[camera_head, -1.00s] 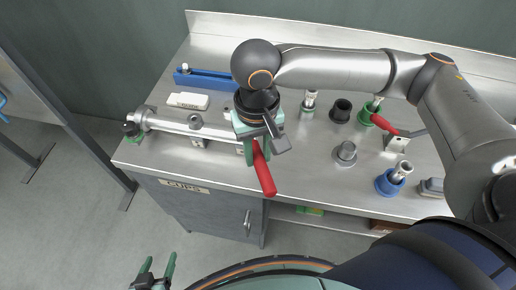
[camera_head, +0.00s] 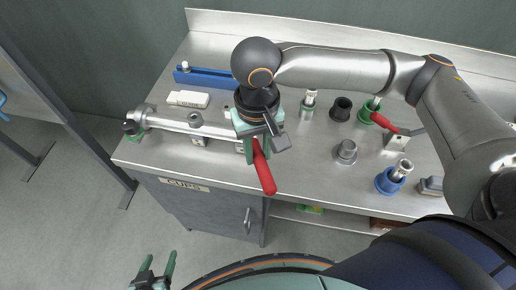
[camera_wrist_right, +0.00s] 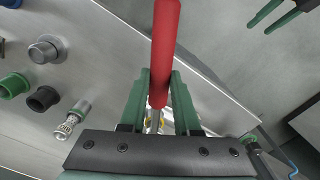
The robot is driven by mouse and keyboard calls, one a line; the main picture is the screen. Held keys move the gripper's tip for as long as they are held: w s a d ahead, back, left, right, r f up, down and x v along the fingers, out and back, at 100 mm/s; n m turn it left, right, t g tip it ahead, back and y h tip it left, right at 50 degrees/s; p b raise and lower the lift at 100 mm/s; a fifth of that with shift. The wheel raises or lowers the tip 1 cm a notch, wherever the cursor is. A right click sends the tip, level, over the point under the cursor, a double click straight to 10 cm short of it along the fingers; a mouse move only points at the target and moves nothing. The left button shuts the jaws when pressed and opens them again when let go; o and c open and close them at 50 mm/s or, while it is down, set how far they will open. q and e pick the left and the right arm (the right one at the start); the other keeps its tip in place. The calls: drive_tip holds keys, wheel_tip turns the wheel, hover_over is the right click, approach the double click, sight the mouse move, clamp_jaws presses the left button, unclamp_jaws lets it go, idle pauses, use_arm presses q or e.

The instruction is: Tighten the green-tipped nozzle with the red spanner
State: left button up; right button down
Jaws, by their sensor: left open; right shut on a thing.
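The red spanner (camera_head: 265,175) is in my right gripper (camera_head: 256,148), which is shut on its red handle over the front edge of the bench. The handle also shows in the right wrist view (camera_wrist_right: 164,50), with the gripper fingers (camera_wrist_right: 157,85) on both sides of it. The spanner's metal head is mostly hidden by my gripper. A long metal pipe (camera_head: 185,124) lies left of the gripper. At its left end is a dark nozzle with green (camera_head: 132,130), apart from my right gripper. My left gripper (camera_head: 155,272) is open and empty, low in front of the bench.
A blue rail (camera_head: 205,78) and a white block (camera_head: 188,99) lie behind the pipe. Green, black and blue cups (camera_head: 386,182) with metal parts stand to the right. Floor left of the bench is clear.

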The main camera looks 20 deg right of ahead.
drive_tip(key=shift+f, duration=1.05)
idle(0.4)
drive_tip(key=c, duration=1.2)
unclamp_jaws()
drive_tip(key=shift+c, duration=0.2)
clamp_jaws()
drive_tip(key=shift+a, duration=0.1)
drive_tip(key=shift+w+a+m, duration=0.25)
drive_tip(key=shift+a+m, duration=0.6)
drive_tip(key=shift+a, duration=0.05)
drive_tip(key=shift+w+a+m, duration=0.2)
drive_tip(key=shift+a+m, duration=0.65)
drive_tip(key=shift+d, duration=0.1)
